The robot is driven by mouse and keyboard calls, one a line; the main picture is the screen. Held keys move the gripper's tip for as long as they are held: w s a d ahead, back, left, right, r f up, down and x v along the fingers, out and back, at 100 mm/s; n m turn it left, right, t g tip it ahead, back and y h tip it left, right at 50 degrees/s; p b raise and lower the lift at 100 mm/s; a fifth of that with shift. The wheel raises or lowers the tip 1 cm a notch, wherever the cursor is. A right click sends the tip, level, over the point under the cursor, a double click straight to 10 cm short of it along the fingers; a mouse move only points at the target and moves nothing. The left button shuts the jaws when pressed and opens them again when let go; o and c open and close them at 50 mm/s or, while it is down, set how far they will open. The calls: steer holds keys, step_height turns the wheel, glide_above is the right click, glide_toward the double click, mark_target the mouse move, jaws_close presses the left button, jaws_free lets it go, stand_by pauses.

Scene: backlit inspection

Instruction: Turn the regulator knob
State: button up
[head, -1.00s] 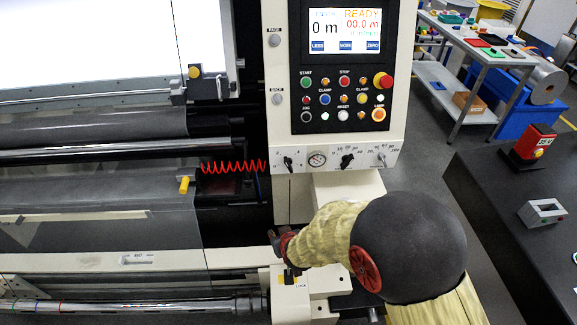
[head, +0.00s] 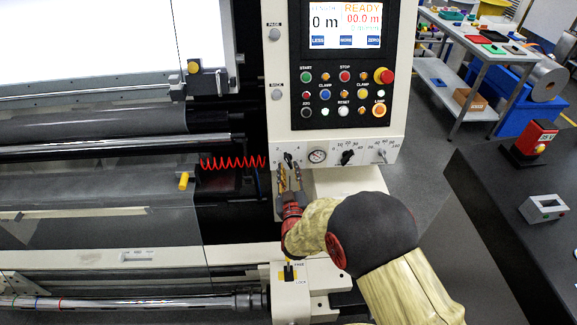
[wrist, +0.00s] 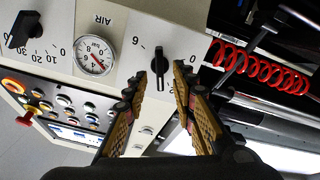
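The regulator knob is a small black pointer knob (wrist: 160,66) on the pale panel, beside a scale marked 0 to 6. It shows between my gripper's fingertips in the wrist view, and in the head view the knob (head: 288,159) is just above them. My gripper (wrist: 160,75) is open, one finger on each side of the knob in the picture, with gaps visible. Whether the fingertips reach around it in depth is unclear. In the head view my gripper (head: 289,175) points up at the panel from below.
A red coiled hose (head: 232,163) hangs to the left. The button panel (head: 345,94) is above.

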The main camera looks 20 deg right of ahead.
mark_target(288, 163)
steer(key=shift+x, duration=1.65)
steer(key=shift+c, duration=0.7)
jaws_close()
